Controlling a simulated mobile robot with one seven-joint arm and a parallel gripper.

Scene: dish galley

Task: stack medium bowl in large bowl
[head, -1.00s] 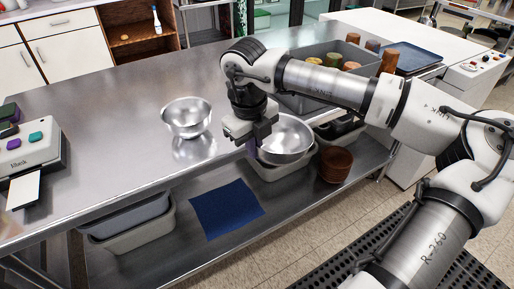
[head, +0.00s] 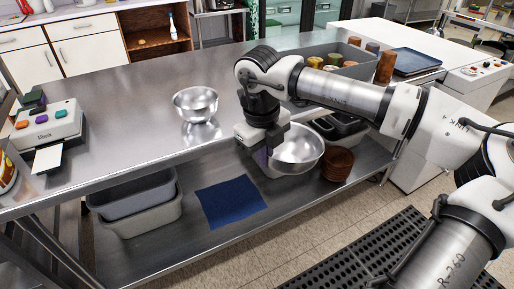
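A shiny metal bowl (head: 195,104) stands upright and empty on the steel counter (head: 120,120). A second metal bowl (head: 300,147), larger in the picture, is at my gripper (head: 266,156), in front of the counter's front edge and above the lower shelf. My gripper points down at this bowl's left rim and appears shut on it; the fingertips are partly hidden. The bowl is tilted, its inside facing up. It is to the right of the bowl on the counter and well apart from it. I cannot tell for sure which bowl is medium and which large.
The lower shelf holds grey tubs (head: 135,200), a dark blue cloth (head: 230,203) and a stack of brown bowls (head: 337,163). A labelled device (head: 50,130) stands at left. A grey bin with cups (head: 295,57) and a blue tray (head: 414,62) are behind my arm.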

